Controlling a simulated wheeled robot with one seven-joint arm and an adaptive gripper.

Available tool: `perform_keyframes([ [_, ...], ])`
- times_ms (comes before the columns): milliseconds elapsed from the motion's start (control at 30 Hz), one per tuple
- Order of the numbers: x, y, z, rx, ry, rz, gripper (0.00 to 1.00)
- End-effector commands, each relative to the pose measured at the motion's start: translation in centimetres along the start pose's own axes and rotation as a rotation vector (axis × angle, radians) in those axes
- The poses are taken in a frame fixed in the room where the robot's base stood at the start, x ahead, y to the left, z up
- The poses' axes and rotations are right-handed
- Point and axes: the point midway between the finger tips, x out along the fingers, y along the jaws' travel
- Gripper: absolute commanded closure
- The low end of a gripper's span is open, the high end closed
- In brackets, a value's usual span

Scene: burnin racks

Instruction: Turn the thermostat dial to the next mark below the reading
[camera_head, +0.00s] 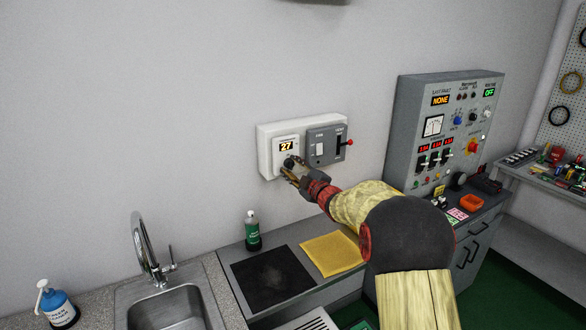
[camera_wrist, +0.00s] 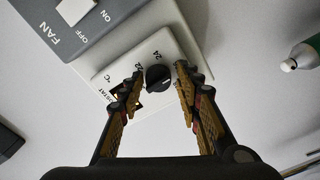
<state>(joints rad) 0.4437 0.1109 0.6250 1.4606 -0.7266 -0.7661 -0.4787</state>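The thermostat (camera_head: 283,143) is a white wall unit whose lit display reads 27. Its black dial (camera_wrist: 158,78) sits on the white plate, with the printed mark 24 beside it and another mark, partly covered, that looks like 22. In the head view the dial (camera_head: 289,162) is partly hidden by my gripper (camera_head: 296,172). In the wrist view my gripper (camera_wrist: 160,74) is open, one finger on each side of the dial. A narrow gap seems to show on both sides; contact is hard to tell. The left finger covers part of the display.
A grey fan switch panel (camera_head: 326,146) with a red-knobbed lever adjoins the thermostat on the right. A grey control cabinet (camera_head: 440,130) stands farther right. Below are a green bottle (camera_head: 252,232), a dark mat (camera_head: 271,277), a yellow cloth (camera_head: 331,253) and a sink (camera_head: 172,308).

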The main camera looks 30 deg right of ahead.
Motion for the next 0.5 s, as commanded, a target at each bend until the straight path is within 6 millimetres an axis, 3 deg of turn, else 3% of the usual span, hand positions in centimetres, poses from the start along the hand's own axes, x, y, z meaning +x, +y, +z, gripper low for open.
perform_keyframes([
  [133,0.0,0.08,-0.01,0.0,0.0,0.001,0.56],
  [500,-0.4,0.17,0.0,0.0,0.0,0.002,0.56],
])
